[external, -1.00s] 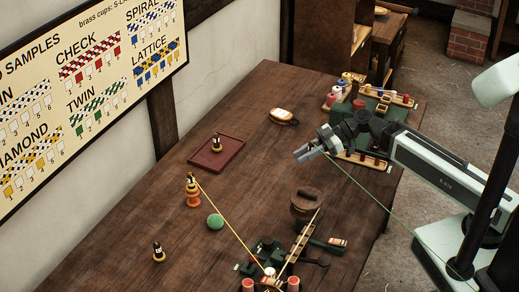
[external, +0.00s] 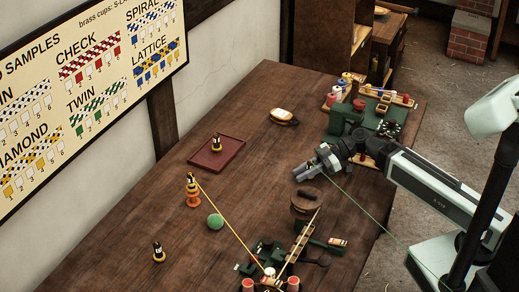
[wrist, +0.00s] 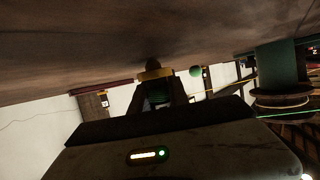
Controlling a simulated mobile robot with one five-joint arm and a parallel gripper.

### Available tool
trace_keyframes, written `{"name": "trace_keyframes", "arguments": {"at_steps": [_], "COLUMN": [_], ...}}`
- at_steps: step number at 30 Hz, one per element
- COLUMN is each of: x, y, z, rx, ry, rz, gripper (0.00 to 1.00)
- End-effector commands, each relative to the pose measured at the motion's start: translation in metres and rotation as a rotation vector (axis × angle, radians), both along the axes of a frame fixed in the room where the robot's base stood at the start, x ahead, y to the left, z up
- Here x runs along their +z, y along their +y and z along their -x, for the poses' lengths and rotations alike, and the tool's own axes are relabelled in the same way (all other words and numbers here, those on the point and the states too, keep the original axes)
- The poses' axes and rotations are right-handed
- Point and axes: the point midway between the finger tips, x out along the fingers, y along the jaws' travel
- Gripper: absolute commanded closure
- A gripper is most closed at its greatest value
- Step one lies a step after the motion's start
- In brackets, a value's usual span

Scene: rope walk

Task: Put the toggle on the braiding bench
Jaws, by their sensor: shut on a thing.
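My gripper (external: 303,172) is shut in the external view, just above the dark wooden bench (external: 255,125), up and left of a round brown wooden block. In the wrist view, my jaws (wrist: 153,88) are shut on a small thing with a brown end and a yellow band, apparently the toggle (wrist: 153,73). Its other end is hidden between the jaws. In the external view the jaws hide most of it. Its brown end is close to the wooden surface in the wrist view; I cannot tell whether they touch.
A dark red tray (external: 230,160) holds a small black-and-yellow piece (external: 216,142). A similar piece (external: 158,252) stands at front left. A green ball (external: 215,221), a taut yellow cord (external: 228,228), the round block (external: 304,203) and a green fixture (external: 345,120) are around. Bare wood lies between gripper and tray.

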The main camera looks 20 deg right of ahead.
Motion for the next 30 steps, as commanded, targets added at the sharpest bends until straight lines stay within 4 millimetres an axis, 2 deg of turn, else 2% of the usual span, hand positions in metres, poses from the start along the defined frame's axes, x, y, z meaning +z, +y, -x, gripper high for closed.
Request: {"name": "trace_keyframes", "arguments": {"at_steps": [6, 7, 9, 17, 20, 30], "x": [-0.003, -0.002, -0.002, -0.002, 0.005, 0.029], "y": [0.0, 0.0, 0.0, 0.0, 0.0, -0.059], "z": [0.0, 0.0, 0.0, 0.0, 0.0, 0.0], "rx": [0.0, 0.0, 0.0, 0.0, 0.0, -0.002], "ry": [0.0, 0.0, 0.0, 0.0, 0.0, 0.0], "rz": [0.0, 0.0, 0.0, 0.0, 0.0, 0.0], "gripper": [1.0, 0.74, 0.57, 0.57, 0.57, 0.57]}}
